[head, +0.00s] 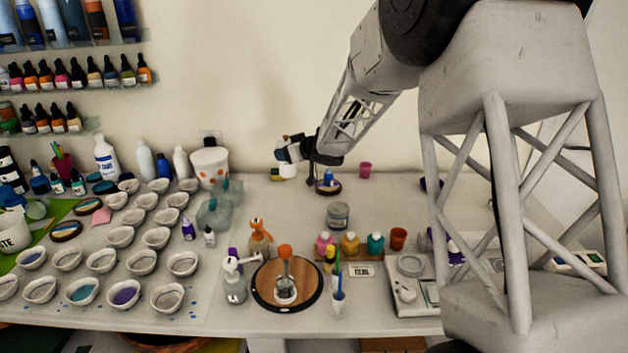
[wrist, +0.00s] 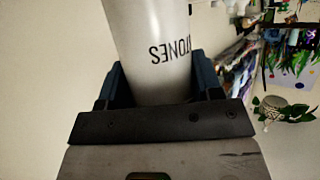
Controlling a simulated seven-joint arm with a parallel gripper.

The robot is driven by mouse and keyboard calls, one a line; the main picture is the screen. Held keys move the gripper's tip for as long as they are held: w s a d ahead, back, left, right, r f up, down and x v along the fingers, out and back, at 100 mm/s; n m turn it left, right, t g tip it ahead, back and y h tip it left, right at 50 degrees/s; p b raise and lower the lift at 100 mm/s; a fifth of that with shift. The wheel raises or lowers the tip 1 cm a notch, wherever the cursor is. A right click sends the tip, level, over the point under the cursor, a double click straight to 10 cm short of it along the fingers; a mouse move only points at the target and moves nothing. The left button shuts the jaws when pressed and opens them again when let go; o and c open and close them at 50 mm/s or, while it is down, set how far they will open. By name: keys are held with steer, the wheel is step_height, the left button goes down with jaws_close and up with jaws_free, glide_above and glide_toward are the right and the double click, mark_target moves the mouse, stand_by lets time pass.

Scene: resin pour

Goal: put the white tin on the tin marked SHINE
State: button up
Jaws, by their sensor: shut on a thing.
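My gripper (head: 290,152) is at the back of the table near the wall, in the head view. In the wrist view its two dark blue jaws (wrist: 160,84) are shut on a pale, smooth cylinder, the white tin (wrist: 150,35), one jaw on each side. Dark letters reading "TONES" show upside down on it. In the head view a small white part of the tin (head: 287,172) shows below the gripper, apparently above the table. A grey-white tin (head: 338,214) stands mid-table, right of the gripper and nearer; its lettering is too small to read, so I cannot tell which tin is marked SHINE.
A dark round stand with a blue item (head: 328,183) is just right of the gripper. Several small paint pots (head: 350,243) and a round wooden board (head: 262,290) are nearer. A white tub with orange spots (head: 210,165) stands left. Several cups fill the left. Some back-middle table is clear.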

steer(key=s+d, duration=0.6)
steer(key=s, duration=0.3)
steer(key=s+d+r+n+g+y, duration=0.1)
steer(key=s+d, duration=0.5)
steer(key=s, duration=0.4)
steer(key=s+d+n+g, duration=0.1)
steer(key=s+d, duration=0.4)
steer(key=s, duration=0.5)
steer(key=shift+s+d+r+y, duration=0.2)
steer(key=shift+s+d+y, duration=0.1)
steer(key=shift+d, duration=0.1)
steer(key=shift+w, duration=0.2)
steer(key=w+a+f, duration=0.1)
steer(key=w+a, duration=0.1)
steer(key=w, duration=1.3)
steer(key=shift+w+f, duration=0.25)
steer(key=shift+w, duration=0.1)
steer(key=shift+f, duration=1.75)
steer(key=shift+f, duration=0.15)
